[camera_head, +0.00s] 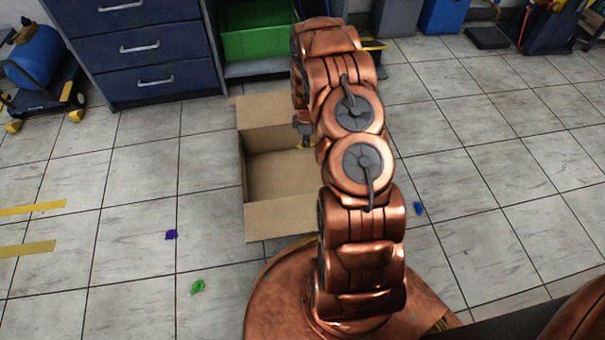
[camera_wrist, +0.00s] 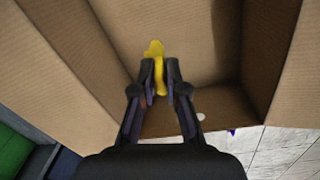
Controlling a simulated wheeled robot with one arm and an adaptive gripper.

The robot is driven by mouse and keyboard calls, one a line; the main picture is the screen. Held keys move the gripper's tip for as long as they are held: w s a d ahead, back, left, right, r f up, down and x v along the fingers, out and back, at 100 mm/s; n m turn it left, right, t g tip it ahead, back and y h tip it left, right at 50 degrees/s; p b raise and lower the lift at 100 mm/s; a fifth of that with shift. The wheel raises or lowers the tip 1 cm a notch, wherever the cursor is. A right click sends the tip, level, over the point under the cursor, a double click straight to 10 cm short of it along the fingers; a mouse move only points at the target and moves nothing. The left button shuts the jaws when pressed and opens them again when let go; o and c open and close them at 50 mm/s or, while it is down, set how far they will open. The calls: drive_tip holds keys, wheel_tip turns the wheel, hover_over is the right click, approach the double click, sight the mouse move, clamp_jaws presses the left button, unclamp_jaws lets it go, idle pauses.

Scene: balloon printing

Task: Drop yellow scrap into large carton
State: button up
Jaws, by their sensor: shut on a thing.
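The yellow scrap (camera_wrist: 155,52) is pinched between the fingertips of my gripper (camera_wrist: 160,78) in the wrist view. Only a little yellow shows beside my gripper (camera_head: 304,130) in the head view, where my arm hides most of it. The large carton (camera_head: 248,195) stands open on the floor behind my arm, its right part hidden. In the wrist view the fingers and the scrap are seen against the inside of the carton (camera_wrist: 205,30). I cannot tell how high the scrap is above the carton's bottom.
A purple scrap (camera_head: 171,234) and a green scrap (camera_head: 198,287) lie on the tiles left of the carton, and a blue scrap (camera_head: 418,208) lies right of my arm. A blue drawer cabinet (camera_head: 140,45) and a green bin (camera_head: 258,42) stand behind. The floor at the right is mostly clear.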

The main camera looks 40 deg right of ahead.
wheel_tip(320, 180, down, 4)
drive_tip(key=shift+f+b, duration=0.2)
drive_tip(key=shift+b, duration=0.95)
drive_tip(key=o, duration=0.8)
drive_tip(key=shift+c, duration=0.2)
drive_tip(key=shift+r, duration=0.1)
drive_tip(key=r, duration=1.1)
drive_tip(key=shift+s+a+r, duration=0.15)
drive_tip(key=shift+a+r, duration=0.05)
drive_tip(key=shift+r, duration=0.2)
